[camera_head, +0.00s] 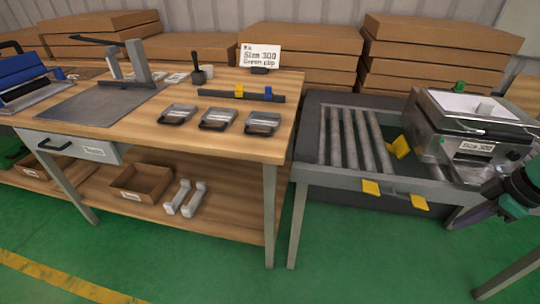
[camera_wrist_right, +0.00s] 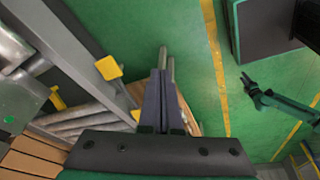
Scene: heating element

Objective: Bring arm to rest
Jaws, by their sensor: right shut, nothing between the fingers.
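My right gripper (camera_head: 462,222) is at the right edge of the head view, low in front of the roller conveyor. In the right wrist view, its two long dark fingers (camera_wrist_right: 165,62) lie together, shut and empty, over the green floor. A dark green jointed arm (camera_wrist_right: 275,98) shows at the right of the right wrist view. It looks like my left arm, but its fingers are too small to read. My left gripper does not show in the head view.
The conveyor (camera_head: 318,172) with yellow brackets (camera_head: 370,187) carries a grey machine (camera_head: 455,125) labelled Size 300, close to my right gripper. A wooden workbench (camera_head: 225,148) on the left holds several grey clip parts (camera_head: 218,120). Green floor (camera_head: 180,250) is clear in front.

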